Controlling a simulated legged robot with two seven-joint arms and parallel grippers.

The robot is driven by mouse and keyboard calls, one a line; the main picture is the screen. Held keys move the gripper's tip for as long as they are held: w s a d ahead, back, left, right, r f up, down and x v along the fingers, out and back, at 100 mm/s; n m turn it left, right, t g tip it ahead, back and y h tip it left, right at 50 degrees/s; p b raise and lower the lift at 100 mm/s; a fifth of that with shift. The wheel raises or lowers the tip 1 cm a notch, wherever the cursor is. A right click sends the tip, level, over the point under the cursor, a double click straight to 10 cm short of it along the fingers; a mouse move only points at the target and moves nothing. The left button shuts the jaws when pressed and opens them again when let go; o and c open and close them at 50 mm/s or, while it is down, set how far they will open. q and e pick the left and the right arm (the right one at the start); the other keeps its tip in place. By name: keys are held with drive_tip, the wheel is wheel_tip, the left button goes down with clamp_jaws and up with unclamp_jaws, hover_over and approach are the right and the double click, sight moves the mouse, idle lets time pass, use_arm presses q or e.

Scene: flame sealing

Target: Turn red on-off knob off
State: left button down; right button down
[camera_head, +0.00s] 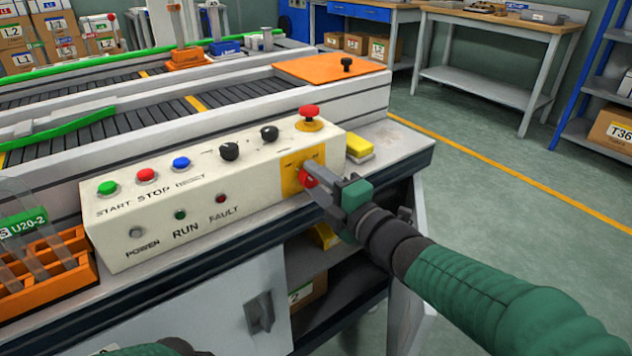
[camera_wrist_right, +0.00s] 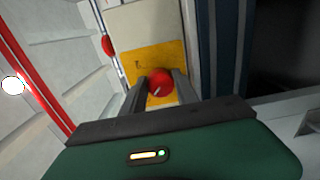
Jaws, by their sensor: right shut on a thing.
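The red on-off knob (camera_head: 306,178) sits on a yellow plate (camera_head: 289,185) at the right end of the control box's front face. My right gripper (camera_head: 312,176) reaches in from the right and is shut on the knob, partly hiding it. In the right wrist view the red knob (camera_wrist_right: 160,82) lies between the two fingers (camera_wrist_right: 160,92), with a pale mark on its face, over the yellow plate (camera_wrist_right: 140,62). My left gripper is not clearly in view; only a bit of green and black shows at the bottom edge.
The control box (camera_head: 215,190) carries green, red and blue buttons, two black knobs and a red mushroom button (camera_head: 309,112) on top. A yellow block (camera_head: 358,146) lies on the bench right of it. An orange rack (camera_head: 45,270) stands at left. A conveyor runs behind.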

drive_tip(key=shift+s+a+f, duration=0.1)
drive_tip(key=shift+a+f, duration=0.05)
drive_tip(key=shift+f, duration=0.25)
drive_tip(key=c, duration=1.1)
unclamp_jaws()
drive_tip(key=shift+o, duration=0.9)
drive_tip(key=shift+r, duration=0.2)
drive_tip(key=p+v, duration=0.3)
drive_tip(key=v, duration=1.4)
